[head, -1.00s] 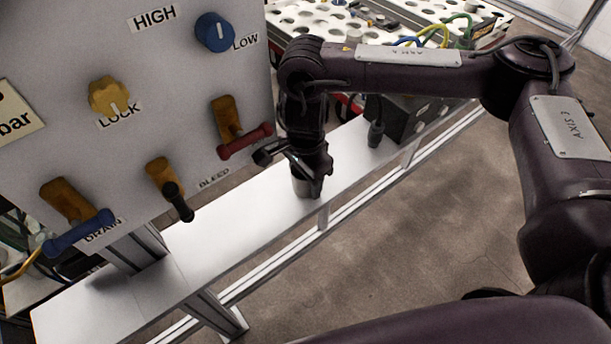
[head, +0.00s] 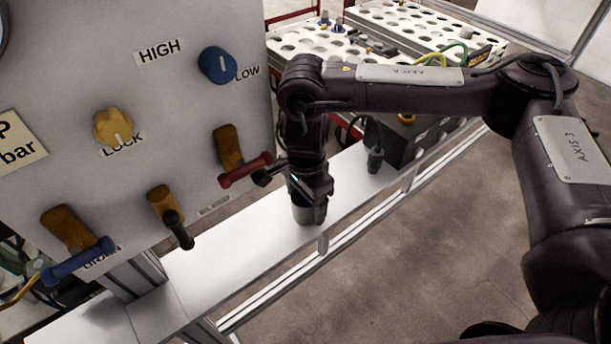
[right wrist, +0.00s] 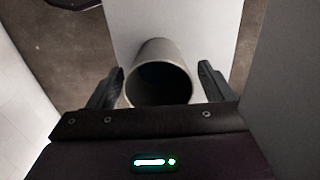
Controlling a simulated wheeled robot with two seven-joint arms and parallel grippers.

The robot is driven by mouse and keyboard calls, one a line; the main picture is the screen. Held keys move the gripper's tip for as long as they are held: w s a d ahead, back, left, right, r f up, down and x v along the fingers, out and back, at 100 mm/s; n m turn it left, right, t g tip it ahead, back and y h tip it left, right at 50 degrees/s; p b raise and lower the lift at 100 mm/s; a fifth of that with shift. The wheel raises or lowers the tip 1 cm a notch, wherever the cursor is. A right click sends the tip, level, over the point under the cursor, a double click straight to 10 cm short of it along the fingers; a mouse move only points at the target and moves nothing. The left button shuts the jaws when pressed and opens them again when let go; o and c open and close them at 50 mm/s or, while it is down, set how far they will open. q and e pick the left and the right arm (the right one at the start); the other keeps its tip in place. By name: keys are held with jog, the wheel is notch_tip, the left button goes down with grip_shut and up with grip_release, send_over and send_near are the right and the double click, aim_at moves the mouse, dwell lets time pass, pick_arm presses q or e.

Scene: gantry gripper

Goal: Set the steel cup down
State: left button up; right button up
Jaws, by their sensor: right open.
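The steel cup (head: 311,213) stands upright on the white shelf (head: 235,240), below my right gripper (head: 312,196). In the right wrist view, the cup (right wrist: 160,75) shows its open mouth between the two fingers of my right gripper (right wrist: 161,90). The fingers are apart, with a gap on each side of the cup. In the head view the gripper hides the upper part of the cup. My left gripper is not in view.
A panel with a red-handled valve (head: 245,170), a black-handled valve (head: 178,230), a blue-handled valve (head: 78,261) and knobs stands left of the gripper. A dark box (head: 405,140) is behind the cup. The near part of the shelf is clear.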

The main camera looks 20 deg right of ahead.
notch_tip(320, 180, up, 10)
dwell(0.4)
jog(key=shift+r, duration=0.1)
